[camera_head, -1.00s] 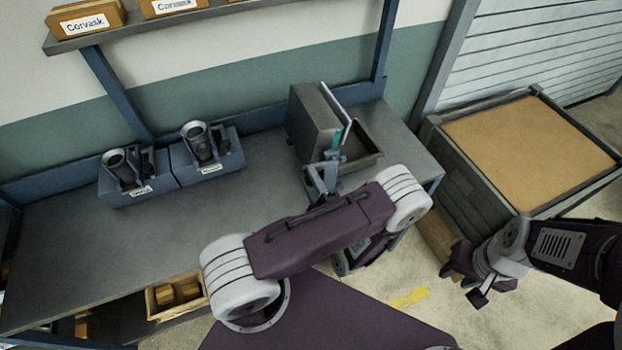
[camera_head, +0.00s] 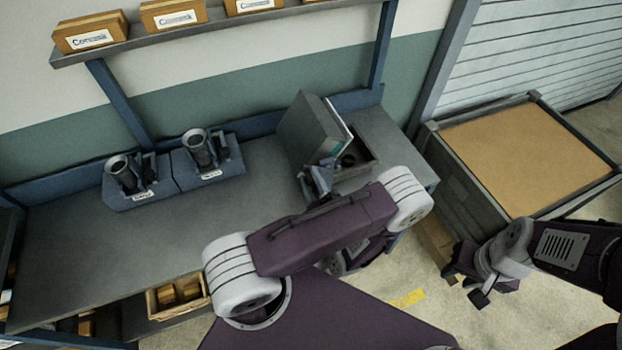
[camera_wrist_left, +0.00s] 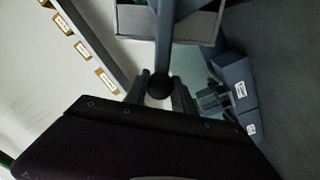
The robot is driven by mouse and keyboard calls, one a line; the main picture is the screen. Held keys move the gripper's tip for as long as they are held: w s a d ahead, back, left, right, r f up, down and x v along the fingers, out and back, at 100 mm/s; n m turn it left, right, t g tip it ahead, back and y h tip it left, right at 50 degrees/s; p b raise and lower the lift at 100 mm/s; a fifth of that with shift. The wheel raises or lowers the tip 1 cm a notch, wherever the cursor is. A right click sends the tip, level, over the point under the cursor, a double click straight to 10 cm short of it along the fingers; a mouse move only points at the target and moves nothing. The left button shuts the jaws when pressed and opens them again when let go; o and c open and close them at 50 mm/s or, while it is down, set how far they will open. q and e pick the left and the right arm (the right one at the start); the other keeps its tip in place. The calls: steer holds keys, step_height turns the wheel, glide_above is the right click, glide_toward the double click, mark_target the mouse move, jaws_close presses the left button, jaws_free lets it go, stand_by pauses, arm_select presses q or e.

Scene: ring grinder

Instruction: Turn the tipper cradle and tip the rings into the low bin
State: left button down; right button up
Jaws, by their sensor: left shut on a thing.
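The tipper cradle (camera_head: 305,138) is a grey box on the bench, tilted to the right with its open side toward the low bin (camera_head: 374,165). A dark round shape (camera_head: 349,160), which looks like a ring, shows in the bin. My left gripper (camera_head: 318,180) is at the cradle's front. In the left wrist view its fingers (camera_wrist_left: 161,92) are shut on the black knob (camera_wrist_left: 160,87) at the end of a grey lever (camera_wrist_left: 164,40). Rings inside the cradle are hidden. My right gripper (camera_head: 466,285) hangs empty at the right, its fingers apart.
Two blue-grey fixtures (camera_head: 137,190) (camera_head: 207,163) with dark cylinders stand left of the cradle. Labelled boxes (camera_head: 173,17) sit on the shelf above. A large brown-topped crate (camera_head: 530,140) stands right of the bench. The bench's front left is clear.

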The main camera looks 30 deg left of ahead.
arm_select(q)
steer(key=shift+w+r, duration=0.1)
steer(key=shift+r, duration=0.05)
arm_select(e)
steer(key=shift+r, duration=0.15)
stand_by(0.4)
arm_select(q)
steer(key=c, duration=1.1)
jaws_free()
steer(key=shift+d, duration=0.1)
arm_select(e)
steer(key=shift+w+d, duration=0.1)
